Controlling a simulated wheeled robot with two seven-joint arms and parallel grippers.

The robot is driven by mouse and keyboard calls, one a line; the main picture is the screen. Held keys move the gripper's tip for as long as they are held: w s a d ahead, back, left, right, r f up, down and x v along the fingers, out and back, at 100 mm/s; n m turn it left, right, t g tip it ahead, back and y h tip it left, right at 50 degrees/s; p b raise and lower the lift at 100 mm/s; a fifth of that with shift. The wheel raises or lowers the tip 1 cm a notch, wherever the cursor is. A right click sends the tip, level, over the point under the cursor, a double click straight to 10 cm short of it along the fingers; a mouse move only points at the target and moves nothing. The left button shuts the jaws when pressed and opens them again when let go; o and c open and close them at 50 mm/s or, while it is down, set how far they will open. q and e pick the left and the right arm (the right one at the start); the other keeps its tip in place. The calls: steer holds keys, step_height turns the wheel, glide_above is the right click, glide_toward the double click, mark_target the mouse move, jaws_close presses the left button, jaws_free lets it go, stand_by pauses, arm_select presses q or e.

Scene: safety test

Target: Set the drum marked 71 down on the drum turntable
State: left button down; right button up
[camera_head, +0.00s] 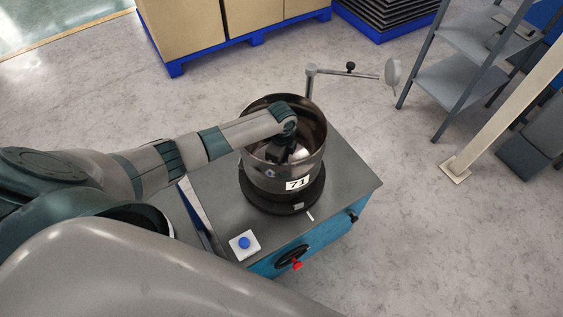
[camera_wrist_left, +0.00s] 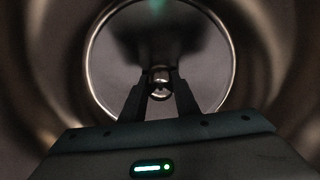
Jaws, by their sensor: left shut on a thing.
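The drum marked 71 (camera_head: 265,176) is an open-topped, shiny metal drum with a white label. It looks upright over the black round drum turntable (camera_head: 282,208) on the bench. The turntable's rim shows below the drum's front; I cannot tell whether the drum touches it or hangs just above. My left arm reaches down into the drum. My left gripper (camera_wrist_left: 160,88) is shut on a small shiny knob (camera_wrist_left: 160,76) inside the drum. The drum's round inner wall surrounds the gripper in the left wrist view. My right gripper is in neither view.
The grey bench top (camera_head: 345,180) has a blue button box (camera_head: 244,244) at its front left and a red-knobbed handwheel (camera_head: 291,256) on its front. A jointed post (camera_head: 311,85) stands behind. Boxes on a blue pallet (camera_head: 250,42) and a grey shelf (camera_head: 465,82) stand farther back.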

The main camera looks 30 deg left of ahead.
arm_select(q)
steer(key=shift+w, duration=0.1)
stand_by(0.6)
steer(key=c, duration=1.3)
jaws_free()
steer(key=shift+s+f, duration=0.1)
steer(key=shift+s, duration=0.1)
step_height(320, 180, up, 18)
steer(key=shift+w+f+b, duration=0.1)
steer(key=shift+f+b, duration=0.05)
steer(key=shift+b, duration=1)
step_height(320, 180, up, 7)
steer(key=p, duration=0.8)
steer(key=shift+p, duration=0.3)
steer(key=shift+f, duration=0.1)
